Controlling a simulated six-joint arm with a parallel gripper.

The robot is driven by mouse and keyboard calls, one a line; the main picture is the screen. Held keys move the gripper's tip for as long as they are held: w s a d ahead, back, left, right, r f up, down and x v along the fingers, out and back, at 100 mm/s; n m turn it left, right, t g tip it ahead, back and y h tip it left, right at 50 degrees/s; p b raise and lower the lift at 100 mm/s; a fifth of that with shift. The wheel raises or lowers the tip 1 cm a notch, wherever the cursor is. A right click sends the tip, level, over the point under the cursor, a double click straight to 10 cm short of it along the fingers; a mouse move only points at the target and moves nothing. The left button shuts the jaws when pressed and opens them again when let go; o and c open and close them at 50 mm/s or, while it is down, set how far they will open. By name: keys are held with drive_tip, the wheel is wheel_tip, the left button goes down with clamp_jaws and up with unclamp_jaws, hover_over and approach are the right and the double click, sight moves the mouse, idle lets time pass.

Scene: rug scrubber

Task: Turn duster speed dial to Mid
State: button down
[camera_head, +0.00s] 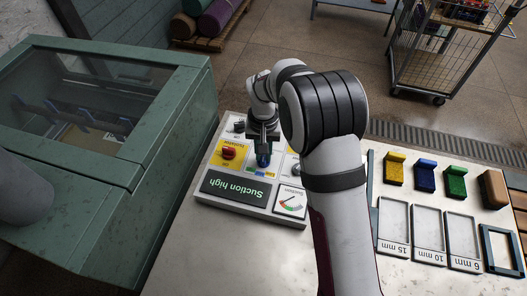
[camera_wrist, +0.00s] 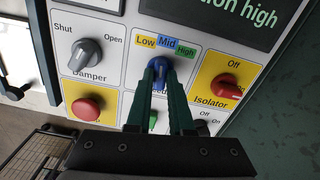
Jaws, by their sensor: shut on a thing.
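The control panel (camera_head: 232,205) is on the table beside the green cabinet. Its blue speed dial (camera_wrist: 153,74) sits just below a label strip reading Low in yellow, Mid (camera_wrist: 166,43) in blue and High (camera_wrist: 186,52) in green. My gripper (camera_wrist: 160,72) is shut on the blue dial, one dark green finger on each side. The dial's top end shows between the fingertips, below the Mid label; its exact pointing is partly hidden. In the head view my gripper (camera_head: 263,156) is over the panel, with the blue dial (camera_head: 263,161) at its tips.
A grey Damper knob (camera_wrist: 86,54) and red button (camera_wrist: 87,107) are left of the dial in the wrist view. A red Isolator knob (camera_wrist: 228,86) is right. The display (camera_head: 236,187) reads "Suction high". A gauge (camera_head: 291,202) sits beside it. Colored blocks and trays (camera_head: 393,204) lie right.

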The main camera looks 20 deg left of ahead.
drive_tip(key=shift+m, duration=0.9)
drive_tip(key=c, duration=0.8)
unclamp_jaws()
wheel_tip(320, 180, up, 16)
drive_tip(key=shift+f, duration=0.1)
